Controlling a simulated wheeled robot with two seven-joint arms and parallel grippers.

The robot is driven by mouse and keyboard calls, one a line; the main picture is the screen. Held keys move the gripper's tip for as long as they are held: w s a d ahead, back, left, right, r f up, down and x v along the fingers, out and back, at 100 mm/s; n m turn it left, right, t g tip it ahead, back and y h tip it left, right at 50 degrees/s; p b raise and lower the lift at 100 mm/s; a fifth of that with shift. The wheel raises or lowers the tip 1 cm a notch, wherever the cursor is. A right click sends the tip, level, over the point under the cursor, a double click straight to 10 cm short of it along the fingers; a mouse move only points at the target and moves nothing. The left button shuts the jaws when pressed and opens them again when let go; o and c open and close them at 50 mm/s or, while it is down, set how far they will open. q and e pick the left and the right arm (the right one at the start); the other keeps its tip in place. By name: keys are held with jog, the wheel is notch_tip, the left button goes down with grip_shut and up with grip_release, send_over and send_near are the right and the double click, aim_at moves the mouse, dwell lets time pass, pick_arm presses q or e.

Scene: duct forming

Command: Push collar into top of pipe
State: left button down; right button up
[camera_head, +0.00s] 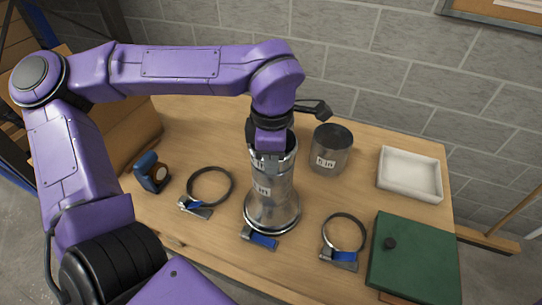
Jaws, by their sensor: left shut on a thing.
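A shiny metal pipe (263,190) with a size label stands upright on the table, its flared base at the bottom. A metal collar (285,146), also labelled, is at the top of the pipe, in line with it. How deep it sits in the pipe cannot be made out. My left gripper (270,151) reaches down from above and is shut on the collar. Its wrist hides part of the collar's rim, and its fingertips are hard to make out. My right gripper is not in view.
A wider metal cylinder (331,150) stands right of the pipe. Ring clamps lie left (210,187) and right (343,234); another clamp's blue handle (262,240) is at the pipe's base. A tape measure (151,173), white tray (410,172) and green case (412,262) flank them.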

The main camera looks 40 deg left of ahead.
pick_arm(q)
jog(key=shift+f, duration=0.5)
dwell(0.3)
jog(key=c, duration=1.2)
grip_release()
notch_tip(320, 180, up, 10)
jog(key=shift+r+b, duration=0.25)
jog(key=shift+b, duration=0.35)
